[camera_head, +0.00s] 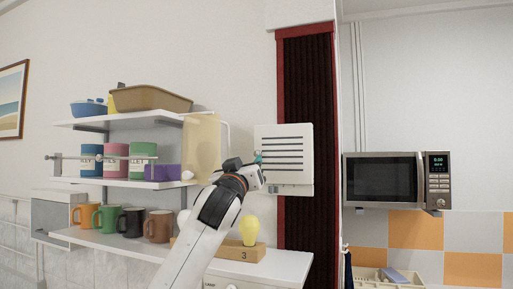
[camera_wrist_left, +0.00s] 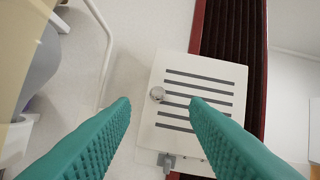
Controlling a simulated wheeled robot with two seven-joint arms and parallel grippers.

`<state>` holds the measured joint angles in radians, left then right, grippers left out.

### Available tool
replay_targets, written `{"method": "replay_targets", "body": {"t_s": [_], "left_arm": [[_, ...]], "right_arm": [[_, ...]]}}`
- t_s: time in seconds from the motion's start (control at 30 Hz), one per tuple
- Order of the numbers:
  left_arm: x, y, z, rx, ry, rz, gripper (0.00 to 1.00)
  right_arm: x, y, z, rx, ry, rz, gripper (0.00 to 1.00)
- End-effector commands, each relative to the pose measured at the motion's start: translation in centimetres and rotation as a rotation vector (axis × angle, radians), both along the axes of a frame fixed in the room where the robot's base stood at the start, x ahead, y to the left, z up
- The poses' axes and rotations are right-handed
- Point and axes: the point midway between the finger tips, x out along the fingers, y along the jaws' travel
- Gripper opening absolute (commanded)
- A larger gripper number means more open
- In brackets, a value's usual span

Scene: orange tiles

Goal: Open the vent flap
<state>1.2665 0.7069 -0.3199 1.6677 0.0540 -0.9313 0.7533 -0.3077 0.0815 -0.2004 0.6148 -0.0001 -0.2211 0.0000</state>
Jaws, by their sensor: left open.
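The vent flap (camera_head: 293,157) is a white square panel with several dark slats, mounted on the wall in the middle of the head view. It looks closed. My left gripper (camera_head: 258,158) is at the flap's left side in the head view. My right gripper is not in view.
Wall shelves (camera_head: 130,183) with mugs, canisters and a tan basket (camera_head: 150,99) stand left of my arm. A yellow bulb (camera_head: 249,230) on a wooden block (camera_head: 225,252) sits below the flap. A microwave (camera_head: 385,180) is at right. A dark red-framed panel (camera_head: 308,85) is behind the flap.

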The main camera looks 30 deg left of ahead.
Motion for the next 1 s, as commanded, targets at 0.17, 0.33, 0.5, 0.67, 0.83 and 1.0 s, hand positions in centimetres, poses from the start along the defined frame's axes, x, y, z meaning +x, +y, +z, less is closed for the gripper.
{"method": "replay_targets", "body": {"t_s": [0.17, 0.33, 0.5, 0.67, 0.83, 1.0], "left_arm": [[3.3, 1.1, 2.0, -0.001, 0.006, 0.001, 0.41], [5.6, 1.8, 2.8, 0.0, 0.004, 0.001, 0.41], [6.8, 2.2, 3.1, 0.0, 0.002, 0.0, 0.41], [7.2, 2.3, 3.0, 0.0, 0.003, 0.0, 0.41], [7.2, 2.3, 2.9, 0.0, 0.003, 0.0, 0.41], [7.1, 2.3, 3.0, 0.0, 0.002, 0.0, 0.19]], "right_arm": [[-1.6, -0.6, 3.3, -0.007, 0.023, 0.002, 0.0], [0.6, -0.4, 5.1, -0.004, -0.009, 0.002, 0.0], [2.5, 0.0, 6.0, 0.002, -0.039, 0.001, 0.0], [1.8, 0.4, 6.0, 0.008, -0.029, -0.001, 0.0], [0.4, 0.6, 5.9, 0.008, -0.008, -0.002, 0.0], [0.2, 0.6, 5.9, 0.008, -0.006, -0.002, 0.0]]}}
